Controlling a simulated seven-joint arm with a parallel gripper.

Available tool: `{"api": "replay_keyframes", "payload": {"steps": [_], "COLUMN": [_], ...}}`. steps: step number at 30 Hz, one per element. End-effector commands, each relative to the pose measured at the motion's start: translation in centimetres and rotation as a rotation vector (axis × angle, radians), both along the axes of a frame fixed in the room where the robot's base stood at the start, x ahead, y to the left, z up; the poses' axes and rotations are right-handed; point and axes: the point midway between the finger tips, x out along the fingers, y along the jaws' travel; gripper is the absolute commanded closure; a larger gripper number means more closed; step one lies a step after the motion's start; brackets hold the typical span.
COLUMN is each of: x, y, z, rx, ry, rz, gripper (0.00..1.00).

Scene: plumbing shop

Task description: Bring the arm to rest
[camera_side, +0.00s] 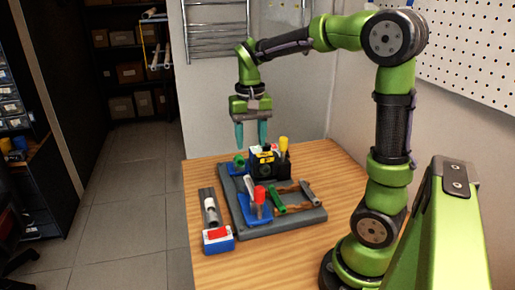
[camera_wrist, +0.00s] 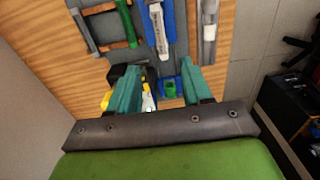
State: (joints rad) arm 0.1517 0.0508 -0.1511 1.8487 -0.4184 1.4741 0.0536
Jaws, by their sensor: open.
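My gripper (camera_side: 251,146) hangs over the back part of a grey board (camera_side: 290,222), fingers pointing down. Its two teal fingers are apart, with nothing held between them; they also show apart in the wrist view (camera_wrist: 162,76). A black block with a yellow mark (camera_side: 265,165) stands on the board below the fingers, with a visible gap under the fingertips. My arm is bent over the table, its elbow high. In the wrist view, the left finger partly hides a black and yellow thing.
The board on the wooden table (camera_side: 200,176) carries a blue tray (camera_side: 243,210), a red-capped piece (camera_side: 260,194), a green-ended tube (camera_side: 277,202) and a yellow-topped piece (camera_side: 283,145). A red, white and blue box (camera_side: 218,240) and grey pipe (camera_side: 209,206) lie left. A wall rises behind.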

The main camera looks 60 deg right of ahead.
Motion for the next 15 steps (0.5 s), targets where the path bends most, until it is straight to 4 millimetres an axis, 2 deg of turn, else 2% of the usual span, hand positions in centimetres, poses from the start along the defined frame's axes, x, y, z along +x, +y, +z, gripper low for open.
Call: {"api": "replay_keyframes", "payload": {"steps": [3, 8, 10, 12, 15], "x": [0.0, 0.1, 0.4, 0.3, -0.5], "y": [0.0, -0.1, -0.2, 0.2, 2.1], "z": [1.9, 3.0, 3.0, 2.2, 1.7], "rx": [-0.001, -0.004, -0.008, -0.004, 0.009], "ry": [-0.002, -0.004, -0.018, -0.035, -0.119], "rz": [0.000, 0.003, 0.015, 0.041, 0.110], "gripper": [0.51, 0.51, 0.51, 0.51, 0.51]}}
